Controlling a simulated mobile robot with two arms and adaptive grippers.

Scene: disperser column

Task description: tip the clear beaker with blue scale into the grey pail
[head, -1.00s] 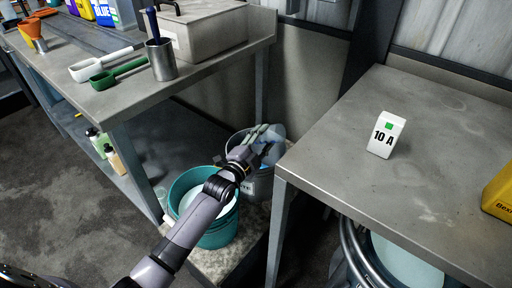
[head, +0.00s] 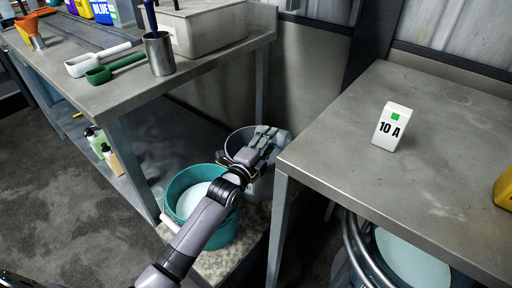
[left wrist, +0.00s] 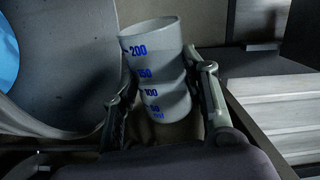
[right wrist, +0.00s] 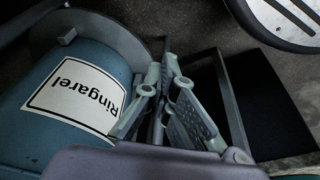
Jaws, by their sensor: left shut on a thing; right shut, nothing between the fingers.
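The clear beaker with blue scale (left wrist: 158,75) is between the fingers of my left gripper (left wrist: 165,95) in the left wrist view, its numbers facing the camera. In the head view my left gripper (head: 264,138) is at the grey pail (head: 233,142), over its right part. There the beaker (head: 282,143) is mostly hidden behind the fingers, and I cannot tell its tilt or whether anything is in it. My right gripper (right wrist: 163,88) is shut and empty in the right wrist view, beside a blue-teal drum; it is outside the head view.
A teal bucket (head: 177,190) with pale contents stands directly in front of the pail. Steel tables stand left (head: 205,68) and right (head: 440,170) of the gap. The drum (right wrist: 30,105) carries a "Ringarel" label.

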